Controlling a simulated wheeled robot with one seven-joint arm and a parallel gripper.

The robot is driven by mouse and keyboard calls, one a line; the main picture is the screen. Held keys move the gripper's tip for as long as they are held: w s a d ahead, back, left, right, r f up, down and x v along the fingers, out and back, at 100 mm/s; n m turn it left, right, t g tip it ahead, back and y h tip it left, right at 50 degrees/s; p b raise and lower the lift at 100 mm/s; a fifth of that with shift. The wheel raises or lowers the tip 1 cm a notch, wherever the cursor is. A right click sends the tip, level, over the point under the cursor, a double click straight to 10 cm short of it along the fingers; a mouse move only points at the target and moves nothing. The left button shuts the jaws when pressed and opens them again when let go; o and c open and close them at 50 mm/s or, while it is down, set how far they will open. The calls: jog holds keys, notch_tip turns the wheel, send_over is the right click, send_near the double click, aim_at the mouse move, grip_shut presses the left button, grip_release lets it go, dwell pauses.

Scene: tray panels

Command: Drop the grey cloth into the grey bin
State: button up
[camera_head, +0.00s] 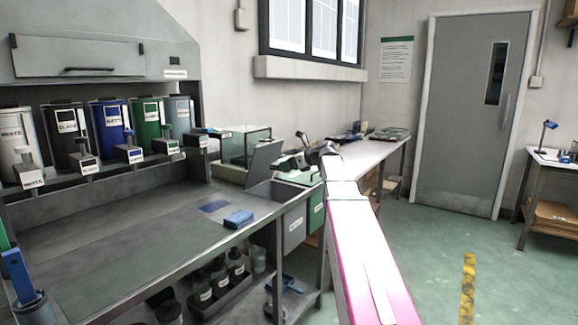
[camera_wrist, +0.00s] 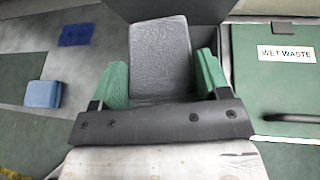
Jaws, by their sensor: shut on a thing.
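The grey cloth (camera_wrist: 160,45) is a flat, textured grey block between the two green fingers of my gripper (camera_wrist: 162,72) in the wrist view. My gripper is shut on it. In the head view my gripper (camera_head: 303,150) is at the far end of my arm; the cloth cannot be made out there. The grey bin (camera_head: 293,228) stands at the right end of the workbench, with a white label on its front. In the wrist view a dark recess (camera_wrist: 185,9) shows behind the cloth, seemingly the bin's opening. How high the cloth is above it I cannot tell.
A green bin labelled WET WASTE (camera_wrist: 275,75) stands right beside the grey one. A blue cloth (camera_head: 239,218) and a flat dark-blue patch (camera_head: 214,206) lie on the workbench (camera_head: 130,250). A glass-sided box (camera_head: 245,146) stands behind.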

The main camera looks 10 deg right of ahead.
notch_tip(320, 180, down, 7)
jog(key=shift+r, duration=0.2)
dwell(0.4)
jog(key=o, duration=1)
jog(key=shift+d, duration=0.1)
jog(key=v, duration=1)
jog(key=shift+s+d+r, duration=0.1)
jog(key=shift+s+d, duration=0.1)
jog(key=shift+s, duration=0.1)
